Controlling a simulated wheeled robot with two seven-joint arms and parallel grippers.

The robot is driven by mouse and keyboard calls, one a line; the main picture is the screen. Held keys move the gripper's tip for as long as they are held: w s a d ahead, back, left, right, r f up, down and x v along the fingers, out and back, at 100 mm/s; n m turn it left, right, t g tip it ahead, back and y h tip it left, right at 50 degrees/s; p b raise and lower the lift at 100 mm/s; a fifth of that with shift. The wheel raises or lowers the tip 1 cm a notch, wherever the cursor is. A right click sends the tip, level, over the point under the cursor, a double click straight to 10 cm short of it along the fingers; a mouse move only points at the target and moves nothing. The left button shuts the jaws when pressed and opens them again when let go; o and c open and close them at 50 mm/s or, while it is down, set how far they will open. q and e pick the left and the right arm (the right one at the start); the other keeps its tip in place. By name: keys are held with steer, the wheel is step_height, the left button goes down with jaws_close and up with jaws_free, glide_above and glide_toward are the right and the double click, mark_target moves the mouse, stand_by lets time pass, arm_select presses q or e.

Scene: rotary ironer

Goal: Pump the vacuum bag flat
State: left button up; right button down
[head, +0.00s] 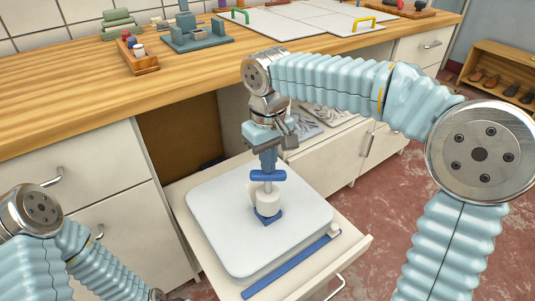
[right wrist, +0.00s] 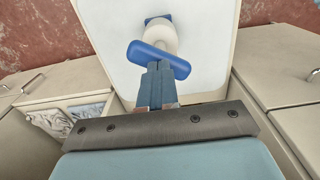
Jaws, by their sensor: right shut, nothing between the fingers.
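The vacuum bag (head: 215,215) is a thick, pale, smooth slab with rounded corners. It lies on a pulled-out drawer. A pump with a white barrel (head: 266,200), blue foot and blue crossbar handle (head: 268,176) stands upright on it. My right gripper (head: 268,160) points down just above the handle, its fingers shut and empty. In the right wrist view the closed fingertips (right wrist: 157,72) are at the blue handle (right wrist: 160,59); I cannot tell whether they touch it. My left arm shows at lower left, but its gripper is out of view.
A blue strip (head: 290,266) with a pale end piece lies along the drawer's front side. Cabinet fronts (head: 80,165) flank the drawer. The wooden counter (head: 60,105) behind holds a small wooden rack (head: 138,58) and grey-green blocks (head: 195,38).

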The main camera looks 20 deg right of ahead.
mark_target(268, 179)
arm_select(q)
steer(key=shift+d, duration=0.15)
arm_select(e)
steer(key=shift+f, duration=0.2)
steer(key=shift+f+b, duration=1.15)
steer(key=shift+f, duration=0.25)
steer(key=shift+f+b, duration=0.9)
steer(key=shift+f, duration=0.45)
arm_select(q)
step_height(268, 179, down, 4)
steer(key=shift+r+p, duration=2.1)
arm_select(e)
steer(key=shift+r, duration=2.3)
arm_select(q)
steer(key=shift+r, duration=0.1)
arm_select(e)
steer(key=shift+r, duration=0.1)
